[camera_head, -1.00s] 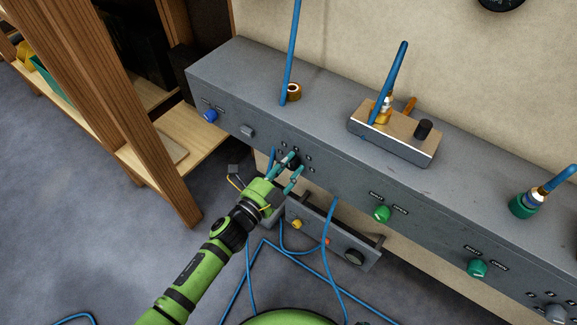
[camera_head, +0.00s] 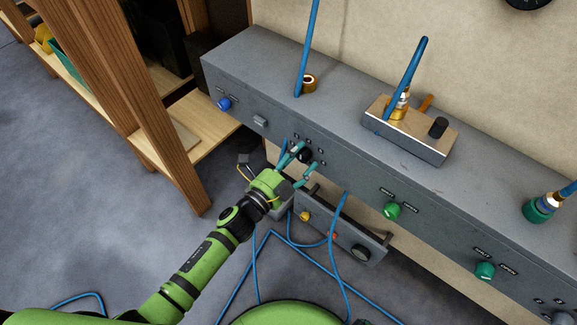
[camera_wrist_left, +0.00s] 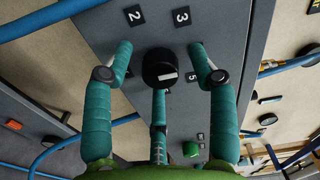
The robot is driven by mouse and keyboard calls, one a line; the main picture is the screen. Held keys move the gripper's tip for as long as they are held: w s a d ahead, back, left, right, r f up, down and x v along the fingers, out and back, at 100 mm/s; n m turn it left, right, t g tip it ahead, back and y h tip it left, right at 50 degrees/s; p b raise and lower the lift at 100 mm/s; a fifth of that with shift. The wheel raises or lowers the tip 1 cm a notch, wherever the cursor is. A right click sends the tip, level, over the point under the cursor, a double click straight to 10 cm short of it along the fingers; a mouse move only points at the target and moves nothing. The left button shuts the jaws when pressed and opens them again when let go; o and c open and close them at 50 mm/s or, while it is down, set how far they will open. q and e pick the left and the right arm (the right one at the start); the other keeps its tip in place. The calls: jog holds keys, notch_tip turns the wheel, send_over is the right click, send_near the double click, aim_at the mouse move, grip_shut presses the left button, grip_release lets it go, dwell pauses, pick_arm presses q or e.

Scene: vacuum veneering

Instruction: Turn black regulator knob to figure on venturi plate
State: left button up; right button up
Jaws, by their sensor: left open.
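The black regulator knob (camera_head: 305,155) is on the front of the long grey bench, with small dark figure tags around it. In the left wrist view, the knob (camera_wrist_left: 158,66) has a white mark on its lower right face, and tags 2, 3 and 5 are readable nearby. My left gripper (camera_head: 307,160) is open at the knob, its teal fingers spread around it. In the wrist view, two fingers are either side of the knob and a third is below; contact is not clear. The venturi plate (camera_head: 384,116) seems to be the metal-topped block on the bench; no figure is readable on it.
A blue knob (camera_head: 224,103) and green knobs (camera_head: 392,210) lie along the bench front. A lower panel (camera_head: 330,228) with a yellow button and blue hoses hangs beneath my gripper. A wooden shelf (camera_head: 170,160) stands at the left.

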pick_arm(q)
jog(key=v, duration=1.1)
jog(key=shift+s+a, duration=0.25)
jog(key=shift+f, duration=0.15)
